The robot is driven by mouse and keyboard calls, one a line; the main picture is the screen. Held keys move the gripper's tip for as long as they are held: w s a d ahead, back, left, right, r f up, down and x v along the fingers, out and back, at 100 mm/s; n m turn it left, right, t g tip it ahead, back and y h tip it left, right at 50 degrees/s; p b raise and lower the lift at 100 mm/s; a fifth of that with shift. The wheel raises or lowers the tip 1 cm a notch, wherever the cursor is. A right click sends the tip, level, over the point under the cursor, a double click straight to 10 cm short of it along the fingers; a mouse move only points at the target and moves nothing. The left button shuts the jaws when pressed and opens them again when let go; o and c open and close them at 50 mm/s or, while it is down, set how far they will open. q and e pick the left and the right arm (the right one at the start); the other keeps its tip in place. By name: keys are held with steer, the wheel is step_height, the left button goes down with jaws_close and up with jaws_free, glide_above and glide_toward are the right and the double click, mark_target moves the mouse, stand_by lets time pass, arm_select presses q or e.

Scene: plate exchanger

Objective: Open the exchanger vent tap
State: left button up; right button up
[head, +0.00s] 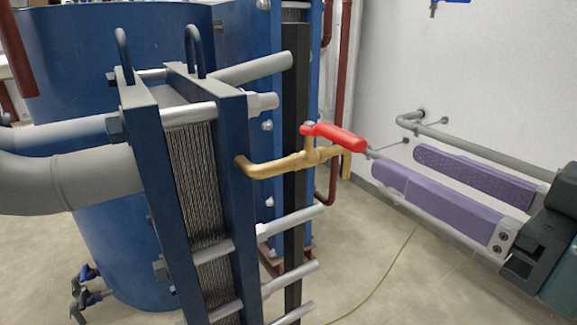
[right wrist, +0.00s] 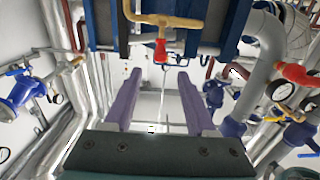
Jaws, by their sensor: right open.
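The vent tap is a brass pipe (head: 275,168) that comes out of the blue exchanger end plate (head: 238,190), with a red lever handle (head: 338,137) on top. The lever lies along the pipe and points right, toward my right gripper (head: 398,162). That gripper has purple fingers, spread apart and empty, just right of the lever's end. In the right wrist view, the red handle (right wrist: 161,51) shows beyond the fingertips, between the two fingers (right wrist: 159,74), with the brass pipe (right wrist: 180,21) behind it. No contact is visible. My left gripper is not in view.
Steel tie rods (head: 292,222) stick out of the exchanger below the tap. A dark post (head: 293,110) stands behind it. A grey pipe (head: 470,148) runs along the white wall. Other valves with a red handle (right wrist: 297,75) are at right in the wrist view.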

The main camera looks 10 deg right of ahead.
mark_target(362, 141)
steer(key=x, duration=1)
steer(key=shift+b, duration=0.35)
jaws_close()
stand_by(1.0)
